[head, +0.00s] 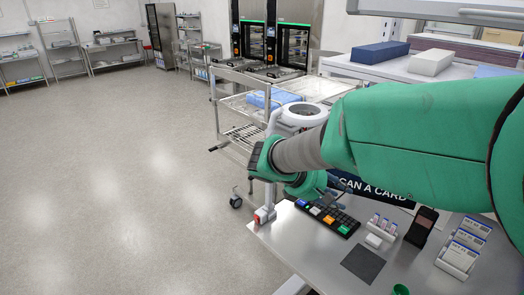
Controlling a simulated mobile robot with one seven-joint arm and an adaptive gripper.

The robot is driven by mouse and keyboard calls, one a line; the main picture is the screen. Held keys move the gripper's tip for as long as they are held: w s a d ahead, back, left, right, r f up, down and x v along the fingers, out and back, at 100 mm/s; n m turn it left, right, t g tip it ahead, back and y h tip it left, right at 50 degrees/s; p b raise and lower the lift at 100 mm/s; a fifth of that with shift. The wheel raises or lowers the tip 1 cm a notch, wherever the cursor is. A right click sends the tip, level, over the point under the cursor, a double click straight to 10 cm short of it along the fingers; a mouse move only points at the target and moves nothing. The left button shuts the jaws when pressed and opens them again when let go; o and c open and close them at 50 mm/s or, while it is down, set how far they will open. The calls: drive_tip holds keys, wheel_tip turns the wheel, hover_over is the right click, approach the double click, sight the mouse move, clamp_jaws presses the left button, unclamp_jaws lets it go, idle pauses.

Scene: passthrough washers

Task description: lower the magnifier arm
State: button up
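The magnifier (305,112), a white ring-shaped head with a grey centre, shows above the far left end of the table. A pale magnifier arm or post (271,124) stands left of it and runs down behind my green wrist. A white clamp with a red part (263,216) sits at the table's left edge, below my wrist. My own arm crosses the view from the right and hides much of the post and the link to the head. My gripper (327,203) shows only as small dark parts below the wrist, over the keypad's far side. Its finger opening and any contact are hidden.
The steel table (315,255) holds a keypad (328,219), card holders (463,255), a dark card reader (421,227), a dark pad (363,263) and a green cup (401,290). A wire cart (233,135) stands behind. The floor at left is clear.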

drive_tip(key=w+a+f+n+t+p, duration=0.2)
drive_tip(key=w+a+f+n+t, duration=0.2)
drive_tip(key=a, duration=1.2)
drive_tip(key=w+a+f+n+t+p, duration=0.3)
drive_tip(key=w+a+n+t, duration=0.4)
drive_tip(key=w+a+n, duration=0.4)
drive_tip(key=w+a+f, duration=0.1)
drive_tip(key=w+a, duration=0.3)
drive_tip(key=shift+w+a+p, duration=0.15)
drive_tip(key=shift+a+p, duration=0.2)
drive_tip(key=shift+a, duration=0.05)
drive_tip(key=shift+w+d+f, duration=0.1)
drive_tip(key=p+x, duration=0.1)
drive_tip(key=x, duration=1.2)
drive_tip(key=shift+w+d+p, duration=0.2)
drive_tip(key=shift+d+p, duration=0.05)
drive_tip(key=shift+p, duration=0.1)
clamp_jaws()
